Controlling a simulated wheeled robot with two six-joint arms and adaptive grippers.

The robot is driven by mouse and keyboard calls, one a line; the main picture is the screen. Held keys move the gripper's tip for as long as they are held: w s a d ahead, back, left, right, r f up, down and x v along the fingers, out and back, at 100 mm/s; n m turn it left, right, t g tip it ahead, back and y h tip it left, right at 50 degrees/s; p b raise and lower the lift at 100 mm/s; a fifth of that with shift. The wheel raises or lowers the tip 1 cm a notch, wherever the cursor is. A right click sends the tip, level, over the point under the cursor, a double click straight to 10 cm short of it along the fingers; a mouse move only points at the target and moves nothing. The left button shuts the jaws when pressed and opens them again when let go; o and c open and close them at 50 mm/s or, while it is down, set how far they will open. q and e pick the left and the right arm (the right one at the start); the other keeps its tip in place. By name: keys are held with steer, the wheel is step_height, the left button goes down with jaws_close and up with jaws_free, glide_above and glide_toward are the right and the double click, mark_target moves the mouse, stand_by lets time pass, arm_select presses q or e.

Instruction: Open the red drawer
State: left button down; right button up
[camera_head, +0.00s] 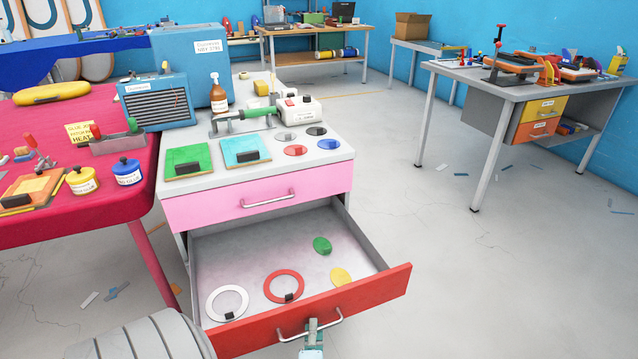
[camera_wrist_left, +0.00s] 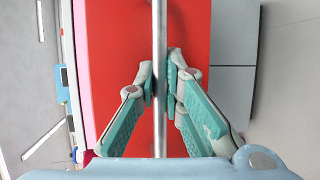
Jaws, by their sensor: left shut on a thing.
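The red drawer (camera_head: 240,338) is pulled far out of the cabinet, below the closed pink drawer (camera_head: 230,206). Its silver bar handle (camera_head: 330,326) is on the red front. My left gripper (camera_head: 312,325) is at this handle, at the bottom of the head view. In the left wrist view its teal finger pads (camera_wrist_left: 160,82) are shut on the handle bar (camera_wrist_left: 160,25), one on each side, with the red front behind. Inside the drawer lie a white ring (camera_head: 212,311), a red ring (camera_head: 271,294), a green disc (camera_head: 322,245) and a yellow disc (camera_head: 341,275). My right gripper is not in view.
A red table (camera_head: 120,205) with paint pots and tools stands close at the left. The cabinet top (camera_head: 325,148) holds green and blue boards, a spray bottle and coloured discs. Open floor (camera_head: 480,270) lies to the right, before a workbench (camera_head: 500,80).

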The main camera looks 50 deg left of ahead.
arm_select(q)
steer(key=shift+s+d+f, duration=0.1)
steer(key=shift+s, duration=0.3)
steer(key=shift+d, duration=0.3)
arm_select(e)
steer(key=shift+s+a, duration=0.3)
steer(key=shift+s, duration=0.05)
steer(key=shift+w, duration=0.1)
arm_select(q)
steer(key=c, duration=2)
jaws_free()
steer(key=shift+o, duration=0.2)
steer(key=shift+w, duration=0.1)
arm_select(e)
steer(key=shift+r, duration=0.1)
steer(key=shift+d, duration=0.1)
